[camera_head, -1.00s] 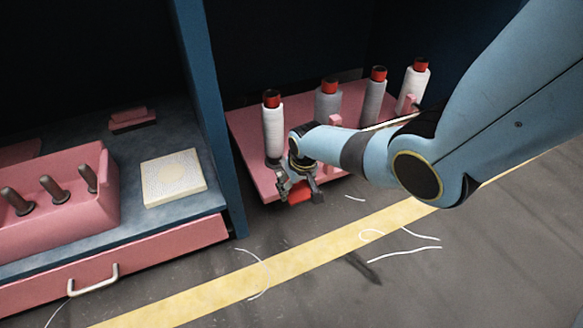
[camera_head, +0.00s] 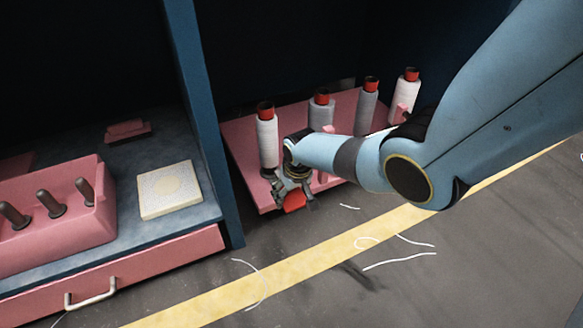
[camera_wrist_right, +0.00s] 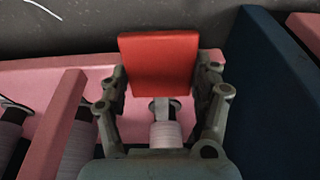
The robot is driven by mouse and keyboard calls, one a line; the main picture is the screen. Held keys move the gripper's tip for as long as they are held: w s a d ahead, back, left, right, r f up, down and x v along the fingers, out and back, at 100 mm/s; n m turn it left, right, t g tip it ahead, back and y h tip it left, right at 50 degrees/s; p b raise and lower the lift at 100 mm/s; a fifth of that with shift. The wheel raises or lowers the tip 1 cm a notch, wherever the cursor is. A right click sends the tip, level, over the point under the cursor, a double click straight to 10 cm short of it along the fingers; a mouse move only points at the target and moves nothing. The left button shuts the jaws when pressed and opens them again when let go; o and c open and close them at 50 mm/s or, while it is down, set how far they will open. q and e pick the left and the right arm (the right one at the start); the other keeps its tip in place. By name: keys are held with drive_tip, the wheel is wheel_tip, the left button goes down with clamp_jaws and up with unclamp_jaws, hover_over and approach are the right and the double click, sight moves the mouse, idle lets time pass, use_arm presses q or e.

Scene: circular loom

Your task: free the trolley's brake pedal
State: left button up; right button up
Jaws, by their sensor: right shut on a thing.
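The trolley (camera_head: 240,137) is a low pink platform carrying several bobbins on end. Its red brake pedal (camera_head: 294,201) is at the front edge, and it shows as a red plate in the right wrist view (camera_wrist_right: 160,62). My right gripper (camera_head: 293,193) is at the pedal, its fingers on either side of the red plate and shut on it. In the wrist view the fingers (camera_wrist_right: 161,88) flank the pedal, with a pale bobbin partly visible behind. My left gripper is not in view.
A blue post (camera_head: 205,120) stands close to the left of the trolley. A blue bench with a pink drawer (camera_head: 130,268), a pink peg block (camera_head: 60,240) and a cream pad (camera_head: 170,190) is at the left. White threads (camera_head: 400,260) and a yellow stripe (camera_head: 330,250) lie on the open floor.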

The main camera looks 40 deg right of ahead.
drive_tip(key=shift+w+d+r, duration=0.15)
drive_tip(key=shift+w+r, duration=0.15)
drive_tip(key=shift+w, duration=0.15)
drive_tip(key=o, duration=1.4)
drive_tip(key=shift+c, duration=0.2)
drive_tip(key=o, duration=0.4)
drive_tip(key=shift+s+f, duration=0.1)
drive_tip(key=shift+s, duration=0.15)
drive_tip(key=v, duration=1.2)
